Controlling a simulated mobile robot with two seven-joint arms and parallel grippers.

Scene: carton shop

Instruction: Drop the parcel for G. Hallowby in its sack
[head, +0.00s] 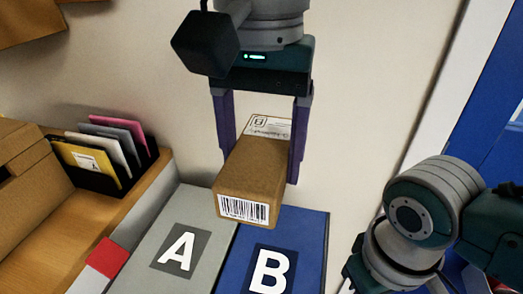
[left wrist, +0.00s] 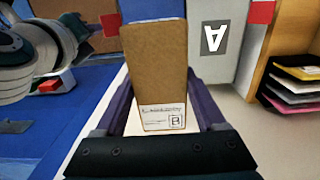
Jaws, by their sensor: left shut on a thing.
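The parcel is a brown carton box (head: 240,180) with a barcode on its near face and a white address label on top; the name is too small to read. My left gripper (head: 258,181) is shut on it by its sides and holds it up over the grey panel marked A (head: 150,245) and the blue panel marked B (head: 312,245). In the left wrist view the parcel (left wrist: 158,65) sits between the fingers (left wrist: 158,112), label towards me. Whether A and B are sacks, and whose, I cannot tell. My right arm is at the right; its fingers do not show clearly.
A wooden bench (head: 95,215) stands left, with a black rack (head: 95,180) of colourful envelopes and a large carton (head: 20,150). A red patch (head: 107,258) is at its edge. A plain wall (head: 380,70) is behind the parcel. My right arm takes up the right side.

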